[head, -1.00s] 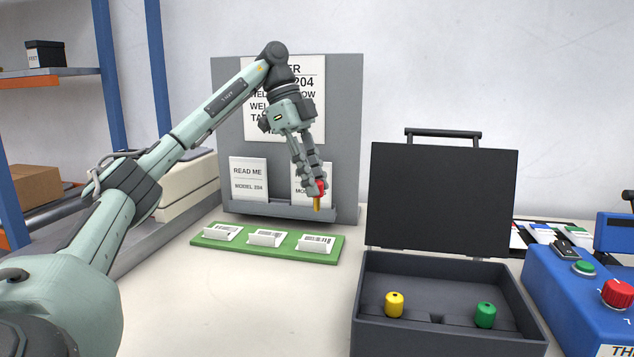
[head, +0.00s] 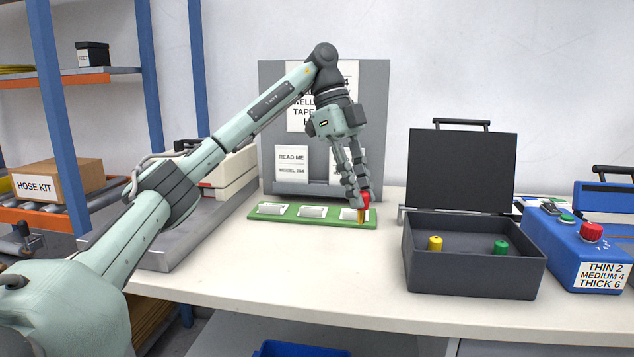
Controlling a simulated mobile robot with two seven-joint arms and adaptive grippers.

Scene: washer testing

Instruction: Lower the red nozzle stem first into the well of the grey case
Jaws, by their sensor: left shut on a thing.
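My left gripper (head: 362,196) is shut on the red nozzle (head: 364,196). The nozzle's yellow stem (head: 361,215) points down. The gripper holds it in front of the right end of the green tray, left of the grey case. The grey case (head: 475,273) stands open on the table with its dark lid (head: 458,170) raised at the back. A yellow nozzle (head: 435,243) sits at the left inside it and a green nozzle (head: 501,247) at the right. The front wall hides most of the case floor and the well. My right gripper is not in view.
The green tray (head: 333,223) holds several white labelled cards. A grey board (head: 380,105) with notices stands behind. A blue box (head: 565,250) with a red knob is right of the case. The table (head: 310,262) is clear in front of the tray.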

